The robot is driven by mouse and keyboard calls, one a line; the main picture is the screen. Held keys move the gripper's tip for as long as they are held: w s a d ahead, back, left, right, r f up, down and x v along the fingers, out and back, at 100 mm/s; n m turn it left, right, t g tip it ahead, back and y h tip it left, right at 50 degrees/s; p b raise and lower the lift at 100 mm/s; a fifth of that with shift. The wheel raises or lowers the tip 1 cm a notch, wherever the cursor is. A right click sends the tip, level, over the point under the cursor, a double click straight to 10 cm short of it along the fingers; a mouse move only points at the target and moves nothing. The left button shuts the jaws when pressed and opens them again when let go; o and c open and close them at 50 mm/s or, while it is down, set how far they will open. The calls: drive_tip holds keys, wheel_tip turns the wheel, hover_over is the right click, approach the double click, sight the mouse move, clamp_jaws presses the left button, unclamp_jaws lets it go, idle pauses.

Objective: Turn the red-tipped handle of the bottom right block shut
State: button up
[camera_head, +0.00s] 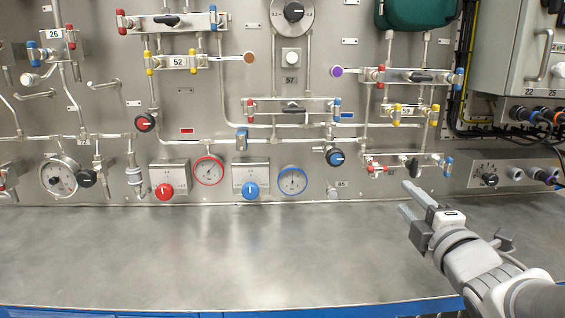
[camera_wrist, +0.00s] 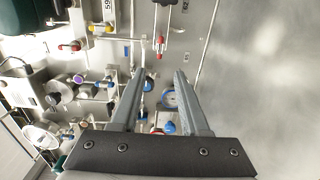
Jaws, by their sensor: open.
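The bottom right block (camera_head: 398,158) is a narrow metal bar low on the panel. A red-tipped handle (camera_head: 371,166) sits at its left end, a blue-tipped handle (camera_head: 448,167) at its right end, and a black handle (camera_head: 413,167) between them. My gripper (camera_head: 404,197) is open and empty, above the bench in front of this block and apart from it. In the wrist view, the red tip (camera_wrist: 160,45) shows just beyond the gap between my fingertips (camera_wrist: 159,73). The block (camera_wrist: 167,18) is cut off by the top edge there.
The block labelled 59 (camera_head: 407,111) is just above. A blue knob (camera_head: 335,157) and blue-rimmed gauge (camera_head: 292,180) are to the left. A grey switch box (camera_head: 489,173) stands to the right. The steel bench (camera_head: 200,250) is clear.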

sight(379, 170)
drive_tip(key=w+p, duration=0.9)
drive_tip(key=w, duration=0.7)
drive_tip(key=shift+s, duration=0.1)
clamp_jaws()
